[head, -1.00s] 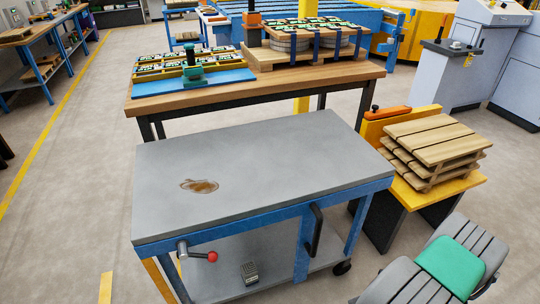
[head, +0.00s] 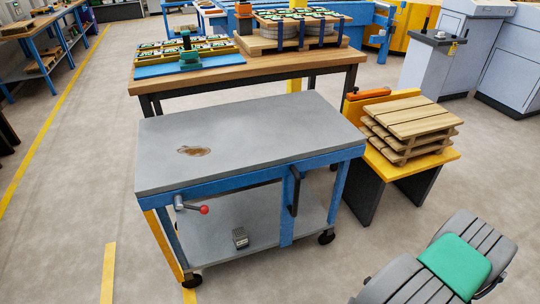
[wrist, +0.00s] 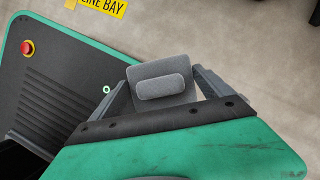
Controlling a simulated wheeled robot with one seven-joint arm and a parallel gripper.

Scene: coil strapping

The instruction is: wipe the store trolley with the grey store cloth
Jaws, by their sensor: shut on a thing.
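The store trolley (head: 285,130) has a grey top on a blue frame, with a lower shelf and casters. A brown stain (head: 194,151) lies on the left part of its top. In the wrist view my gripper (wrist: 162,92) is shut on a grey block-like pad with a raised grip, which I take for the grey store cloth (wrist: 150,70). Bare floor shows beyond it, and the trolley is not in that view.
A small grey item (head: 240,238) sits on the trolley's lower shelf. A red-knobbed lever (head: 203,210) and a dark handle (head: 295,192) stick out in front. A workbench (head: 225,75) stands behind. Stacked pallets (head: 410,130) on a yellow stand (head: 440,160) are close at right. Floor at left is open.

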